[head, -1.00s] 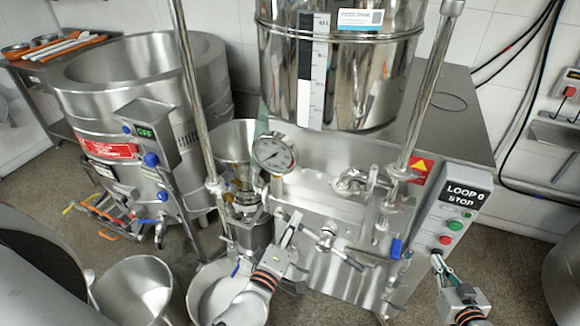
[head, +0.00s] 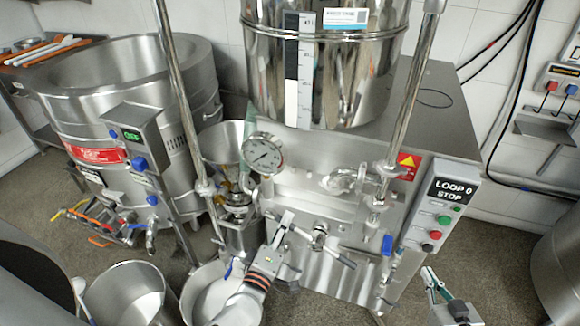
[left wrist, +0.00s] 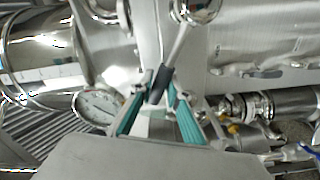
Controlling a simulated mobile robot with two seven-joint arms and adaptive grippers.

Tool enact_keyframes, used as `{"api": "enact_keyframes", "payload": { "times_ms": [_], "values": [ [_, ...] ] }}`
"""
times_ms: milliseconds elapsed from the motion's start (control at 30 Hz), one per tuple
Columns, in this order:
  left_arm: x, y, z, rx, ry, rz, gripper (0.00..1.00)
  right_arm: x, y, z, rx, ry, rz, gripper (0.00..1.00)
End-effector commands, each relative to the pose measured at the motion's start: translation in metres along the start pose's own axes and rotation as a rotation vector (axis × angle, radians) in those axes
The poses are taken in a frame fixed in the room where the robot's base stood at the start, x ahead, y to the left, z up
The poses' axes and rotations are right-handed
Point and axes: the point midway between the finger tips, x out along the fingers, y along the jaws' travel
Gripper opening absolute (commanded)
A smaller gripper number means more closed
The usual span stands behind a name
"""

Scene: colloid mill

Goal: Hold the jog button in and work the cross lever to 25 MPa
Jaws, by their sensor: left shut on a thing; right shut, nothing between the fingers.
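The cross lever (head: 319,238) sits on the front of the steel mill, with one black-tipped arm pointing down and right. My left gripper (head: 285,222) is at the lever's left side; in the left wrist view its teal fingers (left wrist: 160,100) close on the black grip of a lever arm (left wrist: 177,48). The round pressure gauge (head: 263,153) is above and left of the lever; its reading is too small to tell. The control panel (head: 448,205) reads LOOP 0 STOP. Its lowest, black button (head: 427,247) looks like the jog button. My right gripper (head: 429,270) is shut and empty below it, apart from it.
A blue-handled valve (head: 387,245) is right of the lever. A funnel (head: 225,142) and a steel bowl (head: 213,293) are left of it. A kettle (head: 125,85) stands at the left, a bucket (head: 130,290) at the front.

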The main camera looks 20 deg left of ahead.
Motion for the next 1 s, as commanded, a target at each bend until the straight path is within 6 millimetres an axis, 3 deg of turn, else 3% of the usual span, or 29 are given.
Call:
{"api": "enact_keyframes", "payload": {
  "times_ms": [67,100,167,533,1000],
  "values": [
    [-0.001,0.0,0.004,-0.003,-0.008,-0.001,0.0,0.0,0.0,0.0,0.0,0.0,0.0,0.0],
    [-0.001,0.0,0.004,-0.003,-0.008,-0.001,0.24,0.0,0.0,0.0,0.0,0.0,0.0,0.0],
    [-0.001,0.0,0.004,-0.003,-0.007,-0.001,0.36,0.0,0.0,0.0,0.0,0.0,0.0,0.0],
    [-0.002,0.0,0.001,0.0,-0.002,0.0,0.36,0.0,0.0,0.0,0.0,0.0,0.0,0.0],
    [-0.035,0.0,0.0,0.0,-0.002,-0.001,0.36,-0.001,0.0,-0.005,0.0,-0.001,0.0,0.0]
  ]
}}
